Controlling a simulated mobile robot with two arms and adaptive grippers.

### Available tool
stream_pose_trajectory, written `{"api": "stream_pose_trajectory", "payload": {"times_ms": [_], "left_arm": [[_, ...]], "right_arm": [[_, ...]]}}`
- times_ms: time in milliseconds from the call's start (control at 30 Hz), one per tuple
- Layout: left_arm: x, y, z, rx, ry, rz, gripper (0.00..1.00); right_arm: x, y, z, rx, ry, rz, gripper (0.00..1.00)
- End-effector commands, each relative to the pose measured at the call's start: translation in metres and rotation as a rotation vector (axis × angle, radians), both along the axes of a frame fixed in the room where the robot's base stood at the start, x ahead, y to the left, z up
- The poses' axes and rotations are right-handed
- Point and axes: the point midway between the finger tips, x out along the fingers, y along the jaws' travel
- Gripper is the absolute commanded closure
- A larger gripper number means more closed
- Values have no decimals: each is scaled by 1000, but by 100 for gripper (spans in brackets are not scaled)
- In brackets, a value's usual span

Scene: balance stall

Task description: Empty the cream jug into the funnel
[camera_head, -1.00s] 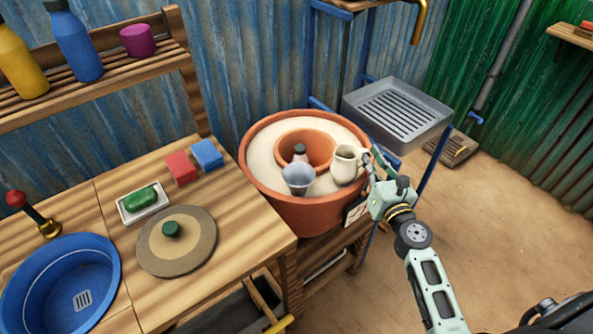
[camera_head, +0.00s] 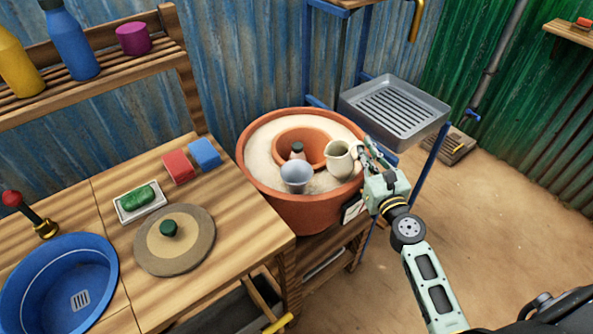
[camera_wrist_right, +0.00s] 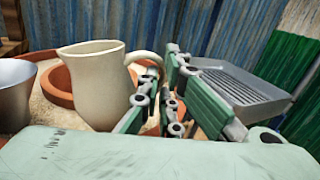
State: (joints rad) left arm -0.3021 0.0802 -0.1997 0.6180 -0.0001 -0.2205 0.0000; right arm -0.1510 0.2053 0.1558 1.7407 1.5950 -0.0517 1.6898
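The cream jug (camera_head: 339,161) is at the right side of the big terracotta pot, over its pale sand, leaning slightly left toward the funnel. In the right wrist view the jug (camera_wrist_right: 98,85) fills the left middle, its handle running to the fingers. My right gripper (camera_head: 362,152) is at the jug's right side, shut on the handle. The grey-blue funnel (camera_head: 296,176) stands just left of the jug, near the pot's front; its edge shows in the wrist view (camera_wrist_right: 14,92). The jug's contents are hidden. My left gripper is out of view.
The terracotta pot (camera_head: 300,208) holds a smaller pot (camera_head: 310,138) with a dark-capped object. A grey slatted tray (camera_head: 398,112) stands behind right. The wooden counter (camera_head: 225,235) at left carries a blue basin (camera_head: 60,285), soap dish and blocks. Sandy floor lies open at right.

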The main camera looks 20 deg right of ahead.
Motion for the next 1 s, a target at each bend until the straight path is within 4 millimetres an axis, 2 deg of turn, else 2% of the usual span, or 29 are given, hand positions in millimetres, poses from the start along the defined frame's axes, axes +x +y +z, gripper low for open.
{"api": "stream_pose_trajectory", "payload": {"times_ms": [400,500,667,867,1000], "left_arm": [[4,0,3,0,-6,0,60],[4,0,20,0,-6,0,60],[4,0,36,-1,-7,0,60],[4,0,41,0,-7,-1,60],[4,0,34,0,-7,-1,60]], "right_arm": [[-2,27,19,-273,-22,1,100],[-2,34,39,-339,-27,0,100],[-4,47,56,-441,-34,-1,100],[-4,55,65,-573,-42,0,100],[-4,60,59,-666,-49,-1,100]]}}
